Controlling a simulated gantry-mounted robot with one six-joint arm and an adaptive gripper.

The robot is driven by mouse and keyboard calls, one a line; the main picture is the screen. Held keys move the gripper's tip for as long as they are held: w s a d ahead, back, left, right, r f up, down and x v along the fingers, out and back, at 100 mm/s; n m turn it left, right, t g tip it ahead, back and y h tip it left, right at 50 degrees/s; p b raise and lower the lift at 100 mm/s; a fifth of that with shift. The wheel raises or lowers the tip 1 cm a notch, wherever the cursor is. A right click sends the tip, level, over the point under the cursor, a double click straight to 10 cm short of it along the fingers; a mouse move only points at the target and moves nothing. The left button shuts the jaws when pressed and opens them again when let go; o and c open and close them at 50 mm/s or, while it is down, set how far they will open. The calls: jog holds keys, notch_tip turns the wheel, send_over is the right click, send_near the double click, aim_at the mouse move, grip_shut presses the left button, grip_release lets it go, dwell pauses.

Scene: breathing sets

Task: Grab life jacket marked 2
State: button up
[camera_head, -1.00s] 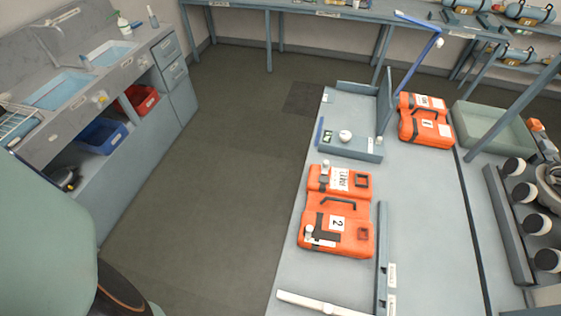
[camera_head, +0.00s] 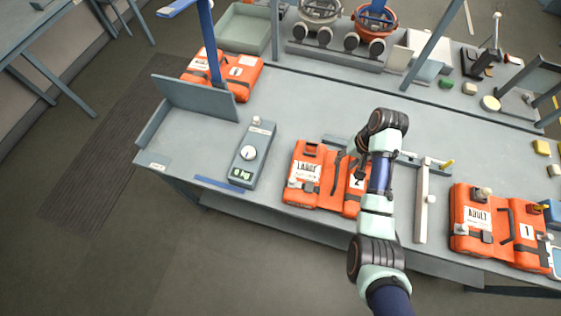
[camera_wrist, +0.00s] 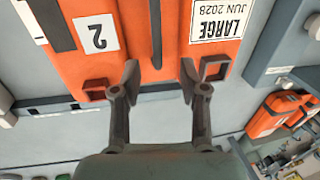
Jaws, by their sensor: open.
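The orange life jacket marked 2 (camera_head: 310,178) lies on the grey bench with a white LARGE label on its left half. My arm covers much of its right half in the head view. In the wrist view the jacket (camera_wrist: 185,50) fills the top, showing its 2 tag, its LARGE JUN 2028 label and a dark handle strap (camera_wrist: 157,35) between its halves. The fingers are hidden in the head view.
An orange ADULT jacket marked 1 (camera_head: 503,228) lies to the right, past a white-topped divider (camera_head: 422,200). A scale (camera_head: 253,155) reading 0 kg stands to the left. Another orange jacket (camera_head: 240,75) lies behind an upright panel (camera_head: 195,97). A blue post rises there.

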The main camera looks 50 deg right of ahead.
aim_at(338, 169)
jog(key=shift+w+a+f+b, duration=0.1)
jog(key=shift+w+f+b, duration=0.1)
jog(key=shift+f, duration=1.1)
jog(key=shift+w+a+f+b, duration=0.1)
jog(key=shift+w+f+b, duration=0.05)
jog(key=shift+f, duration=1.2)
jog(key=shift+w+a+f+b, duration=0.1)
jog(key=shift+w+f+b, duration=0.1)
jog(key=shift+f, duration=1.1)
grip_shut()
jog(key=shift+r, duration=0.1)
